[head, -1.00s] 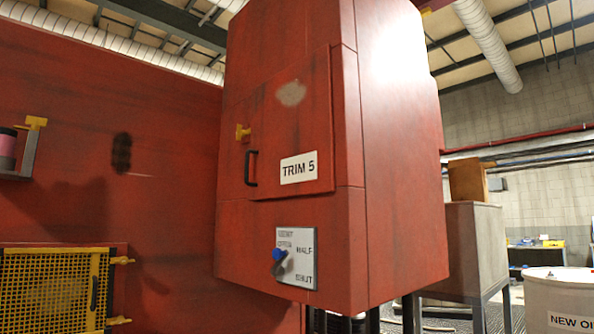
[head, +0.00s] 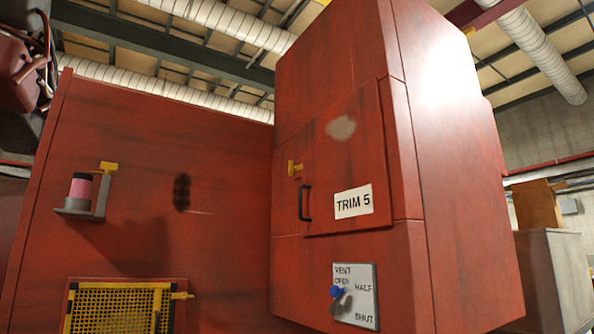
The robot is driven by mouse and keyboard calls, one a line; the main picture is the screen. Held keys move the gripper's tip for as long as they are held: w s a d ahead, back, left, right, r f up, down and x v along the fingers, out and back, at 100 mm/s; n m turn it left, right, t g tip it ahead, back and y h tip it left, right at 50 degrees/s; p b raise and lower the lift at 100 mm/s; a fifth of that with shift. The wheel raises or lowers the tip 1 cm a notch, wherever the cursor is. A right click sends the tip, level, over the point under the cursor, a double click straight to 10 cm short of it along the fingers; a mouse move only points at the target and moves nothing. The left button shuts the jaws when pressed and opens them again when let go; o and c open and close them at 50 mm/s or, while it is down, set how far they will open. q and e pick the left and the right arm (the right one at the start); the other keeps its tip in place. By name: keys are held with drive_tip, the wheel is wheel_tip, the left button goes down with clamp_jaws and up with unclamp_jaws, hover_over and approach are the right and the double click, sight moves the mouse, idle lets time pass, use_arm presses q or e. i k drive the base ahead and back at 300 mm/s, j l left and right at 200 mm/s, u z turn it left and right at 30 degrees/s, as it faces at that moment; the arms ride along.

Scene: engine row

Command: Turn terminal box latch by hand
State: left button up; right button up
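A large red cabinet (head: 455,180) fills the right half of the head view. A yellow latch (head: 295,168) sits at the door's left edge, above a black pull handle (head: 304,203). Below the door is a white plate (head: 363,305) reading VENT, OPEN, HALF and SHUT, with a blue and dark knob (head: 337,293). Neither of my grippers shows in the view.
A red wall (head: 140,240) stands to the left, with a small bracket shelf (head: 85,208) holding a pink and black cylinder (head: 81,188). A yellow mesh guard (head: 115,309) is low on it. A grey cabinet (head: 552,280) with a brown box (head: 537,205) stands at right.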

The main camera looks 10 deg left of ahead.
sight(292, 169)
drive_tip(key=i+j+u, duration=0.15)
drive_tip(key=i, duration=0.35)
drive_tip(key=i+j+u, duration=0.15)
drive_tip(key=i+j, duration=0.2)
drive_tip(key=i, duration=0.2)
drive_tip(key=i+j+u, duration=0.15)
drive_tip(key=i, duration=0.35)
